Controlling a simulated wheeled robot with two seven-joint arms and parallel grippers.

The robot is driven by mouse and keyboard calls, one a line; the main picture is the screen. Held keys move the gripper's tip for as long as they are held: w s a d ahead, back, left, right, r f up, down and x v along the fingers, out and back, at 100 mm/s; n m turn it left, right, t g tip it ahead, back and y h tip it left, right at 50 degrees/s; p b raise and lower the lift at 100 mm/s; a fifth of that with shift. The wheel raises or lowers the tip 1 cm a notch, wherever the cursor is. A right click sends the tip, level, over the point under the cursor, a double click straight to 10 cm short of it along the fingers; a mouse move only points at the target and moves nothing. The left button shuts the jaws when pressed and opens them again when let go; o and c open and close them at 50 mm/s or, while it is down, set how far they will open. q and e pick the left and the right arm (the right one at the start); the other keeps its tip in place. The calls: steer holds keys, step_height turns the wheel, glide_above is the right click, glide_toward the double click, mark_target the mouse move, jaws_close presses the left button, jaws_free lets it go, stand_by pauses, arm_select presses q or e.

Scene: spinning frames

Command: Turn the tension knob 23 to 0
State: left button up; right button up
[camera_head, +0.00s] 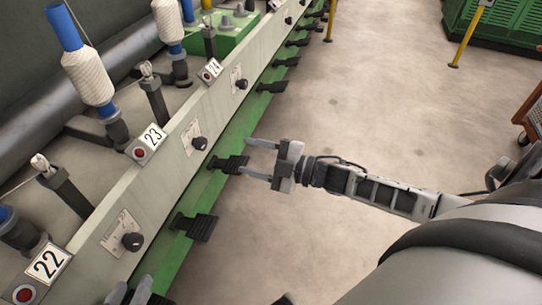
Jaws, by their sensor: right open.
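The tension knob 23 (200,143) is a small black knob on a pale scale plate (187,136) on the machine's slanted rail. It sits just right of the white label 23 (152,137). The scale's figures and the knob's setting are too small to read. My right gripper (246,157) is open and empty, right of the knob and apart from it. Its two fingers point left towards the rail, close to a black pedal in the picture. Grey parts of my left gripper (134,294) show at the bottom edge; its jaws are mostly cut off.
Similar knobs sit beside label 22 (48,263) and label 24 (211,71). Black pedals (195,226) stick out from the green lower rail. White yarn bobbins (88,77) stand behind.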

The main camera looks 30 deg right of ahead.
steer(key=shift+v, duration=2.2)
